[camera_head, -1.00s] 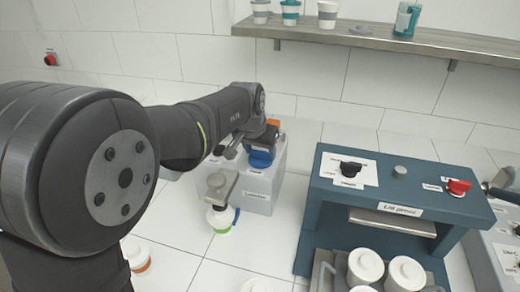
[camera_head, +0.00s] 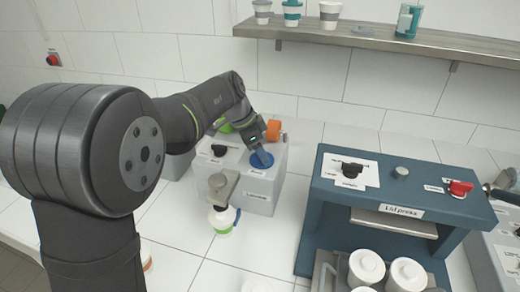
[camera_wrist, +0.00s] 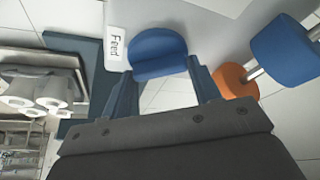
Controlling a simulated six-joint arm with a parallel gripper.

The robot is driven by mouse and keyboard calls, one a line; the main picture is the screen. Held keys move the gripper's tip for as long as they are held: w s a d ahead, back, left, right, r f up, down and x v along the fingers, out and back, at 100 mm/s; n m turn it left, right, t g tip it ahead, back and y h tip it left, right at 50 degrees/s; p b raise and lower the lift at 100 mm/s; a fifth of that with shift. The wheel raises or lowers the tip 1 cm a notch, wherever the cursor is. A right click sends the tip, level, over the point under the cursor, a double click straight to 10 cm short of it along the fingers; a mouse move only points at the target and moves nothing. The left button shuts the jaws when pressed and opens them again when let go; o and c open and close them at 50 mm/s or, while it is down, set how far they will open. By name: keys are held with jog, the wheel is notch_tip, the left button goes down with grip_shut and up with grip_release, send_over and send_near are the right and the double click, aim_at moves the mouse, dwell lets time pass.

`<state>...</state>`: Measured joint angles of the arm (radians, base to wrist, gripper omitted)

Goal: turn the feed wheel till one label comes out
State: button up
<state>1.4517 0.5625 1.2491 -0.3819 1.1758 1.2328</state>
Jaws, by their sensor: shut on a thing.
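The blue feed wheel (camera_head: 261,161) sits on top of the light grey labeller box (camera_head: 262,196). In the wrist view the wheel (camera_wrist: 158,52) is a blue disc beside a white "Feed" tag (camera_wrist: 116,46). My gripper (camera_head: 262,148) reaches down onto the wheel from the upper left. In the wrist view its two blue fingers (camera_wrist: 166,82) stand on either side of the wheel, shut on it. A grey bracket (camera_head: 222,186) projects from the box front, above a white cup with a green band (camera_head: 222,218). I cannot make out any label coming out.
An orange roll (camera_head: 273,130) and a black knob (camera_head: 218,150) are close by on the labeller. A shelf (camera_head: 380,44) runs along the wall behind.

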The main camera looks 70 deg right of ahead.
jog(key=shift+m+y, duration=0.5)
jog(key=shift+m, duration=0.6)
jog(key=shift+g, duration=0.3)
jog(key=o, duration=1)
jog(key=shift+w+r, duration=0.1)
jog(key=v, duration=1.7)
jog(key=shift+r, duration=0.2)
